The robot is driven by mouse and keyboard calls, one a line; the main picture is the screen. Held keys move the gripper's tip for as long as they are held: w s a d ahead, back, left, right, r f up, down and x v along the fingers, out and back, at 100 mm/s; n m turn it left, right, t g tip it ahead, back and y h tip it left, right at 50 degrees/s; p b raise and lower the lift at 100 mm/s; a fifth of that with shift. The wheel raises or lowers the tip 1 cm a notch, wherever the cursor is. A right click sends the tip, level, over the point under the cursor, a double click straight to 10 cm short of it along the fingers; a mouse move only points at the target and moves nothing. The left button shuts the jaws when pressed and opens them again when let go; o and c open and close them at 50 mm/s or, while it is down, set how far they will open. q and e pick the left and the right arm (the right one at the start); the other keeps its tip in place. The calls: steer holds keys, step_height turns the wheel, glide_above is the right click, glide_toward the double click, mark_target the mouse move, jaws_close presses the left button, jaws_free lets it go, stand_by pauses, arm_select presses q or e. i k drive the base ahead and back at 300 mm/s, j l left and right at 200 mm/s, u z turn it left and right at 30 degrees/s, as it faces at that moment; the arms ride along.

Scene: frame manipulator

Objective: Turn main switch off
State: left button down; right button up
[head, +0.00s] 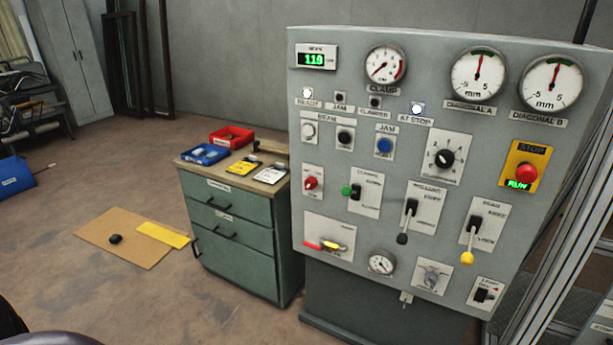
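The grey control panel (400,255) fills the right half of the head view. No label clearly reads as main switch, so I cannot tell which control it is. A red knob (311,183) sits on a small white plate at the left edge. A grey rotary switch (431,276) is low on the panel. A small black switch (486,294) is at the lower right corner. A red stop button (526,174) on a yellow plate has a green lit RUN sign below. The beam display (312,59) is lit green. Neither gripper is in view.
A green drawer cabinet (232,245) stands left of the panel, with red (231,137) and blue (205,154) trays on top. Metal framing (560,230) stands close on the panel's right. A brown sheet (115,237) lies on the otherwise mostly clear floor.

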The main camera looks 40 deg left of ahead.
mark_target(312, 183)
steer(key=u, duration=1.1)
